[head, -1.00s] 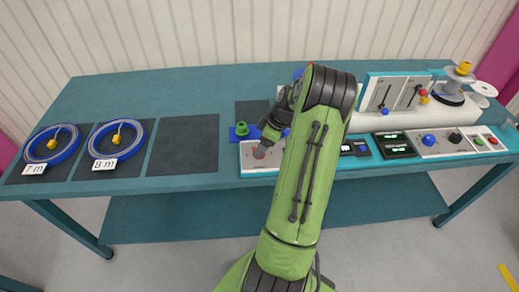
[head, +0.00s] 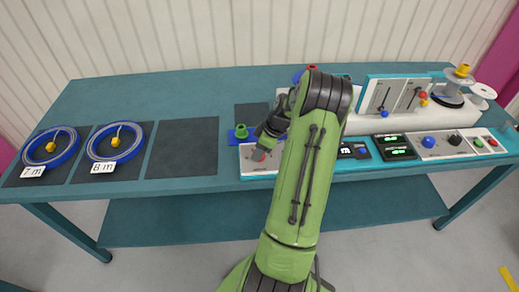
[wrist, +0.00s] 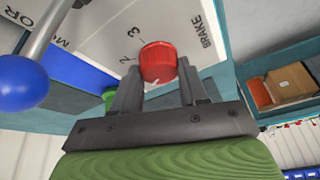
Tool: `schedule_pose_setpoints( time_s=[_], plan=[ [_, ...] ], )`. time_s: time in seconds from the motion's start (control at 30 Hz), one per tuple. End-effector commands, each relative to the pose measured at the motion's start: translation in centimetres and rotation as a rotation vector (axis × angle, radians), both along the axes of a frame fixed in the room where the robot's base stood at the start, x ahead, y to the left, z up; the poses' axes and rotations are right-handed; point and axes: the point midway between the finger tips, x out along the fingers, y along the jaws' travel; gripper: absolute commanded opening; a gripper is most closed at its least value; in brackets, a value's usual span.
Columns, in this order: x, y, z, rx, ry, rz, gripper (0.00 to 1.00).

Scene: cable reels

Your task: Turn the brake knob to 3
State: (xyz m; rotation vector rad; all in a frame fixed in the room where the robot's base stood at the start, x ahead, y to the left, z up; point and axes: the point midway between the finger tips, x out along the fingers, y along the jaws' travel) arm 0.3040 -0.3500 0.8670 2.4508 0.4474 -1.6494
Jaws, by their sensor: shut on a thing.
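The red brake knob (wrist: 158,62) sits on a pale panel (wrist: 98,35) beside the printed word BRAKE and the numbers 2 and 3. My gripper (wrist: 158,84) is shut on the knob, one finger at each side. I cannot tell which number the knob points at. In the head view my gripper (head: 262,150) is down at the front left panel (head: 247,163), and it and the arm cover much of the panel and knob.
A lever with a blue ball (wrist: 22,82) is close on the left in the wrist view. A green knob (head: 241,131) stands left of my gripper. Blue cable rings (head: 114,142) lie on dark mats at the left. Lit displays (head: 395,146) and a reel machine (head: 455,97) are at the right.

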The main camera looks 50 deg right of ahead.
Motion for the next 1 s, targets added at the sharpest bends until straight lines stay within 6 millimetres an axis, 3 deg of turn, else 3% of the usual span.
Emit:
schedule_pose_setpoints(
  time_s=[0.37, 1.0],
  plan=[
    [-0.01, 0.07, -0.06, -0.003, -0.001, -0.190, 0.13],
    [0.01, 0.29, -0.09, -0.003, -0.003, -0.789, 0.13]
  ],
)
